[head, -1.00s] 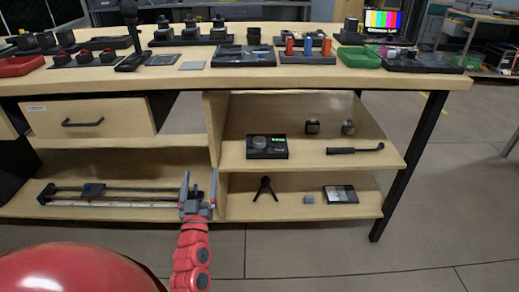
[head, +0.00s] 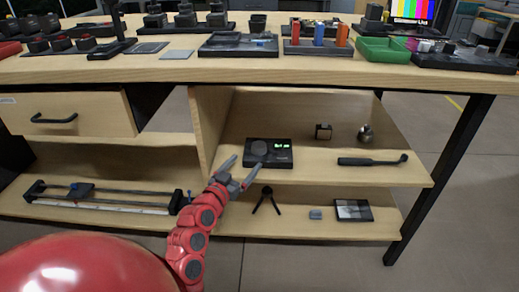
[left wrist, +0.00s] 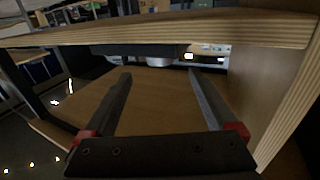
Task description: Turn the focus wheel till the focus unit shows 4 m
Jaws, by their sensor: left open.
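The focus unit (head: 280,153) is a black box on the upper shelf of the open bay, with a green lit display whose reading is too small to make out. Its round dark focus wheel (head: 259,148) is on the left part of its top. My left gripper (head: 238,173) is open and empty, just in front of and below the unit's left side, apart from it. In the left wrist view the two open fingers (left wrist: 160,75) point toward the shelf edge, and the wheel (left wrist: 160,61) seems to show as a pale round shape beyond them. My right gripper is not in view.
The upper shelf (head: 310,176) also holds two small dark items and a black handle (head: 372,160) to the right. The lower shelf has a small tripod (head: 266,199) and a grey chart (head: 353,210). The crowded tabletop (head: 330,69) overhangs the shelves.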

